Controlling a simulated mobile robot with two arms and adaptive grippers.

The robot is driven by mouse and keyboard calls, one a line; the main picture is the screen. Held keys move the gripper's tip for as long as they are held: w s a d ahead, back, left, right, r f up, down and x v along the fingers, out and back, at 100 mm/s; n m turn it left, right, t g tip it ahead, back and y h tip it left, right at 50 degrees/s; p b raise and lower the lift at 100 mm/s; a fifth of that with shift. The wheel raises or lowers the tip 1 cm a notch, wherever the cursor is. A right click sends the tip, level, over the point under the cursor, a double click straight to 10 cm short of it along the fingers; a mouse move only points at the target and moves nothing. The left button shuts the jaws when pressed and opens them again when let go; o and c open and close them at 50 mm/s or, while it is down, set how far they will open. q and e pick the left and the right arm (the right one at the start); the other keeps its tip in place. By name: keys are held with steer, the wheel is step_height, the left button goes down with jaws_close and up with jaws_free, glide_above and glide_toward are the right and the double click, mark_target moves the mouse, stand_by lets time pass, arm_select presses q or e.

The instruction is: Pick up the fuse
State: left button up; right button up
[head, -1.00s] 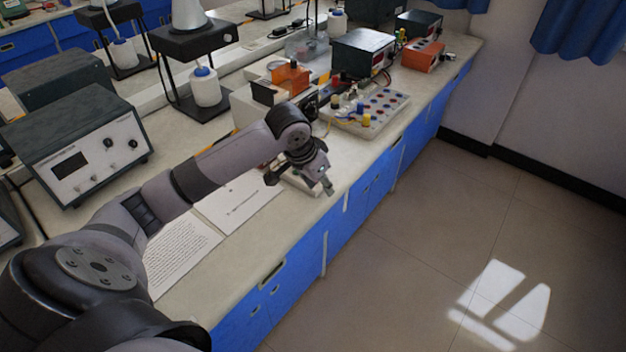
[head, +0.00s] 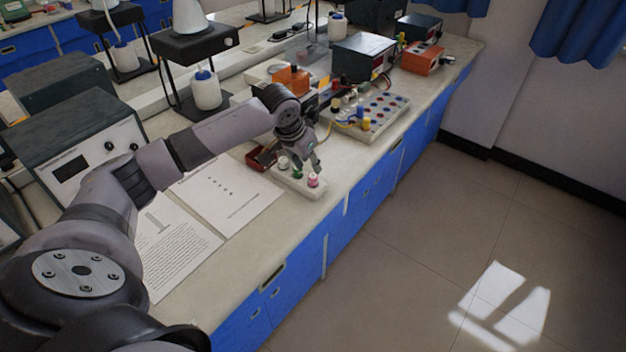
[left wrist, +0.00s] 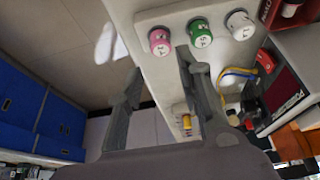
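A white block (head: 292,184) lies near the front edge of the bench and carries three short capped cylinders: pink (head: 313,180), green (head: 297,173) and white (head: 283,163). The left wrist view shows the pink cap (left wrist: 159,41), green cap (left wrist: 200,33) and white cap (left wrist: 240,25) in a row, with marks too small to read. I cannot tell which, if any, is the fuse. My left gripper (head: 308,164) is just above the block, fingers pointing down. In the left wrist view its fingers (left wrist: 160,72) are apart with nothing held between them. My right gripper is out of view.
A red-edged dark box (head: 261,157) sits beside the block. Behind are a board with coloured sockets and wires (head: 378,117) and a dark instrument (head: 362,56). Paper sheets (head: 235,192) lie left of the block. The floor beyond the bench edge is clear.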

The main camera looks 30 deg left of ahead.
mark_target(313, 176)
arm_select(q)
steer(key=shift+s+p+x, duration=0.2)
steer(key=shift+p+x, duration=0.25)
steer(key=shift+x, duration=2.7)
steer(key=shift+a, duration=0.15)
steer(key=shift+s, duration=0.1)
steer(key=shift+c, duration=0.3)
steer(key=c, duration=0.7)
